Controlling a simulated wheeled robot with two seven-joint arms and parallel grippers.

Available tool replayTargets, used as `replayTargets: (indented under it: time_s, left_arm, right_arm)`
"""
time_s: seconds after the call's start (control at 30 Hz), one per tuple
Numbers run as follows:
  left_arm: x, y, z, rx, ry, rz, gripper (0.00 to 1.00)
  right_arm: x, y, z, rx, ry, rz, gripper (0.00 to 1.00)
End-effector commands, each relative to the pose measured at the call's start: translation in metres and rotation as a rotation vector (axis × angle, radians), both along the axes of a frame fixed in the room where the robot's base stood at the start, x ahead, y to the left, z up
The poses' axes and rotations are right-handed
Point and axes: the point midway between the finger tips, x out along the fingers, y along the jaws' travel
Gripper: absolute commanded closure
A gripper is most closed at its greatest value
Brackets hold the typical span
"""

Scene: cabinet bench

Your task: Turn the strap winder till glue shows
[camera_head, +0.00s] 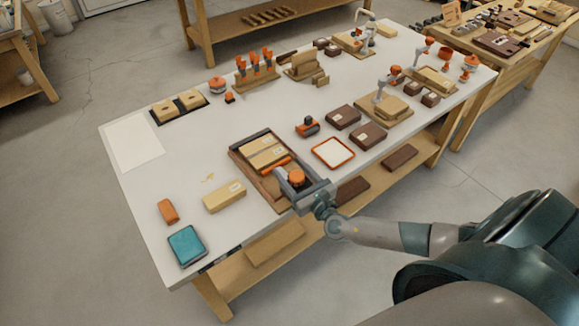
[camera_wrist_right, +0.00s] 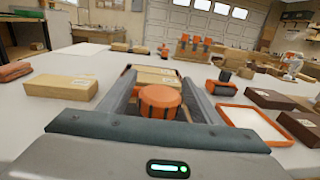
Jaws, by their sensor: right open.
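The strap winder's round orange knob (camera_head: 297,177) sits at the front end of a wooden tray (camera_head: 236,153) that holds light wooden blocks (camera_head: 265,152). An orange bar (camera_head: 276,163) lies beside the knob. My right gripper (camera_head: 292,184) is open, with its fingers on either side of the knob. In the right wrist view the ribbed knob (camera_wrist_right: 160,101) stands between the two dark fingers, with a gap visible at its sides. The blocks show behind it. I cannot make out any glue in the tray. My left gripper is not in view.
A loose wooden block (camera_head: 224,197), an orange piece (camera_head: 168,211) and a teal pad (camera_head: 187,246) lie to the left. An orange-rimmed tray (camera_head: 333,152) and brown boxes (camera_head: 368,135) stand to the right. A small yellow mark (camera_head: 208,178) is on the white tabletop (camera_head: 200,150).

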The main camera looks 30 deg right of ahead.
Motion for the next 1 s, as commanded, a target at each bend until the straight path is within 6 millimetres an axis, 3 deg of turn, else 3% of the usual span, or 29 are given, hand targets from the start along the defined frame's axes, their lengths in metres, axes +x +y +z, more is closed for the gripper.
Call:
replayTargets:
  time_s: [0.43,0.47,0.63,1.0]
  left_arm:
    - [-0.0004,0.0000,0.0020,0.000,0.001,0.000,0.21]
    - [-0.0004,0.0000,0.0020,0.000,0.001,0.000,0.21]
    - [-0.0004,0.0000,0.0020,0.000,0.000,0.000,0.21]
    - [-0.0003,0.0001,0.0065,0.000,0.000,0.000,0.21]
  right_arm:
    - [0.0085,0.0003,-0.0001,0.000,0.000,0.000,0.42]
    - [0.0085,0.0003,-0.0001,0.000,0.000,0.000,0.44]
    - [0.0083,0.0002,-0.0001,0.000,0.000,0.000,0.83]
    - [0.0084,-0.0001,0.0009,0.002,-0.001,-0.029,0.83]
